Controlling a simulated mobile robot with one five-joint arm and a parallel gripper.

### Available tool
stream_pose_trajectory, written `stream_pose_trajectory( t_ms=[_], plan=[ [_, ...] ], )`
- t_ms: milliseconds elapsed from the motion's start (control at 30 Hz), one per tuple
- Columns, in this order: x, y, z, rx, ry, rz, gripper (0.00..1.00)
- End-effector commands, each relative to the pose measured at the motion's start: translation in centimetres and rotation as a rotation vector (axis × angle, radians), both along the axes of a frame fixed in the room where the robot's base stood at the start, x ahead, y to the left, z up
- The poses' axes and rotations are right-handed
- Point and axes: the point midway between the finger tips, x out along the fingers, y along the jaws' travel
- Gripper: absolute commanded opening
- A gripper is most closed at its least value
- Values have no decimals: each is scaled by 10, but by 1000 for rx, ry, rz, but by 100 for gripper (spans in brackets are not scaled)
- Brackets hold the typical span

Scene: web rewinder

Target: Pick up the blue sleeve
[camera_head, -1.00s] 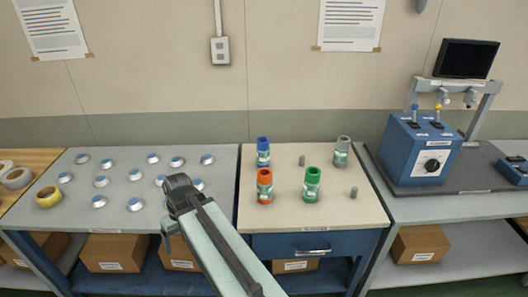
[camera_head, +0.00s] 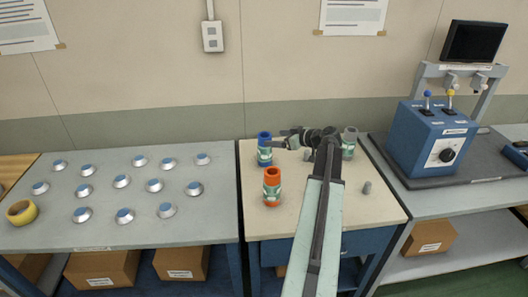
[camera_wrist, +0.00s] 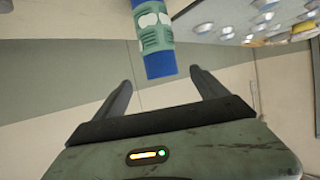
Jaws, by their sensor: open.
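The blue sleeve (camera_head: 264,150), with a pale green label band, stands upright at the back left of the cream tabletop. My gripper (camera_head: 284,138) is just to its right, reaching leftward toward it with the jaws open and empty. In the wrist view the blue sleeve (camera_wrist: 160,66) is ahead of the open fingers (camera_wrist: 166,84), roughly in line with the gap between them. The sleeve looks apart from the fingers and not between them.
An orange sleeve (camera_head: 272,188) stands in front of the blue one. A grey sleeve (camera_head: 349,146) and a grey peg (camera_head: 367,187) are right of my arm. My arm covers the tabletop's middle. Several blue-topped discs (camera_head: 124,215) sit on the left table.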

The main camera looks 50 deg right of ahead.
Motion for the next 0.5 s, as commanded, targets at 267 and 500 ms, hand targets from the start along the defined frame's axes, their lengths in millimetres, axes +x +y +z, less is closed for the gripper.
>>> stream_pose_trajectory(
  t_ms=[267,500],
  plan=[
    [19,-1,-10,0,2,-5,83],
    [44,5,-25,1,2,-5,83]
  ],
)
